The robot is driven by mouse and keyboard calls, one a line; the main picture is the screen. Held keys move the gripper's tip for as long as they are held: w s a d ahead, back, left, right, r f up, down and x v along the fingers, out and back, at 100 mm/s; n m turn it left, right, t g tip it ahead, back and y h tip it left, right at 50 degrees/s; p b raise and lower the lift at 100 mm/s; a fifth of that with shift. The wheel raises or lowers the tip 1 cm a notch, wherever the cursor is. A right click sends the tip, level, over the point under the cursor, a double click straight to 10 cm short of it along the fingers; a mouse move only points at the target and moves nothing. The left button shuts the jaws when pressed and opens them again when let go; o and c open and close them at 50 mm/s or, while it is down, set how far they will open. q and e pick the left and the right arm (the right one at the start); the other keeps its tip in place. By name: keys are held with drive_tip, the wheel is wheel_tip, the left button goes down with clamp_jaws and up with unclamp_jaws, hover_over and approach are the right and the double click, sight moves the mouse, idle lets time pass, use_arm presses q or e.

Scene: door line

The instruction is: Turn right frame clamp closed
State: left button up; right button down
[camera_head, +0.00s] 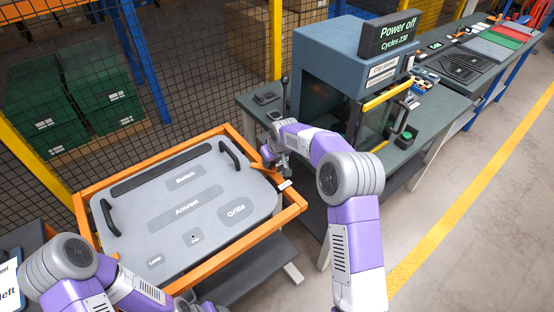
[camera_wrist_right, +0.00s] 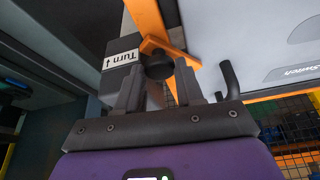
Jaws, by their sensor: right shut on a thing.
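The right frame clamp (camera_head: 257,168) is a small orange lever on the right side of the orange frame. In the right wrist view its orange lever (camera_wrist_right: 178,52) carries a dark round knob (camera_wrist_right: 157,66), beside a white "Turn" label with an arrow (camera_wrist_right: 122,59). My right gripper (camera_head: 273,164) is at the clamp; in the wrist view its two fingers (camera_wrist_right: 160,88) stand on either side of the knob, shut on it. The grey door panel (camera_head: 180,215) lies in the frame (camera_head: 240,254). My left gripper (camera_head: 203,304) is at the bottom edge, its fingers mostly hidden.
A clip press (camera_head: 350,55) with a "Power off" sign stands on a bench right of the frame. Black panel handles (camera_head: 230,154) rise close to the clamp. A mesh fence (camera_head: 190,60) runs behind. Open floor (camera_head: 470,220) lies to the right.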

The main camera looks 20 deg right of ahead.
drive_tip(key=c, duration=0.7)
unclamp_jaws()
drive_tip(key=v, duration=0.7)
drive_tip(key=shift+r, duration=0.3)
